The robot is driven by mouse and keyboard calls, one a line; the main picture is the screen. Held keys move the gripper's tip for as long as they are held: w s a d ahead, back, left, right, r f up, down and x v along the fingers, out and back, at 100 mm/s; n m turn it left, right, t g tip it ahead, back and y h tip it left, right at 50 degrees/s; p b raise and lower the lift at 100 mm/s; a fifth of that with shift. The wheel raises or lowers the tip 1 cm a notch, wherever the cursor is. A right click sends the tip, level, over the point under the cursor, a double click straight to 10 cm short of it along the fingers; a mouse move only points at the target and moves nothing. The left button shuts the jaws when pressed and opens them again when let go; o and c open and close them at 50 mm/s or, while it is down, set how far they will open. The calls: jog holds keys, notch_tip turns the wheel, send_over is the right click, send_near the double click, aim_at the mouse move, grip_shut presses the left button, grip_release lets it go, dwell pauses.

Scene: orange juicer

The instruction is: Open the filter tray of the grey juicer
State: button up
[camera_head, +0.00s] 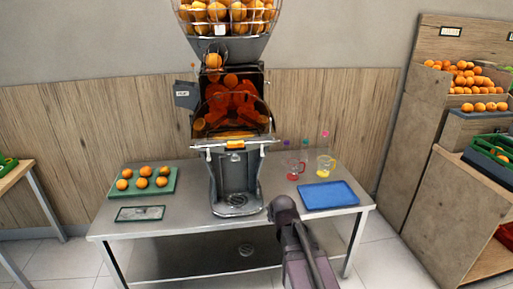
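The grey juicer (239,180) stands on a steel table, with a basket of oranges on top and a dark see-through front cover (233,108). Its filter tray (222,143) is a pale shelf across the front below the cover, with an orange piece at its middle. I cannot tell how far the tray is pushed in. My gripper (284,205) is in front of the table's front edge, below and to the right of the tray, apart from it. Its fingers are too dark and small to read, and nothing shows in them.
A green tray (119,190) with several oranges and a small flat panel (139,213) lie left of the juicer. Orange shelves (470,110) stand far right.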

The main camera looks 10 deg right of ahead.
jog(key=w+r+n+t+b, duration=0.2)
jog(key=w+r+n+t, duration=0.3)
jog(key=w, duration=0.5)
jog(key=n+t+b, duration=0.3)
jog(key=n+t, duration=0.3)
jog(key=t, duration=0.2)
send_near(260, 141)
jog(key=shift+v, duration=1.95)
jog(key=p+x, duration=0.1)
jog(key=x, duration=0.6)
jog(key=p+x, duration=0.1)
jog(key=x, duration=0.5)
jog(key=shift+w+f+p, duration=0.15)
jog(key=shift+w+p, duration=0.25)
jog(key=shift+w, duration=0.05)
grip_shut()
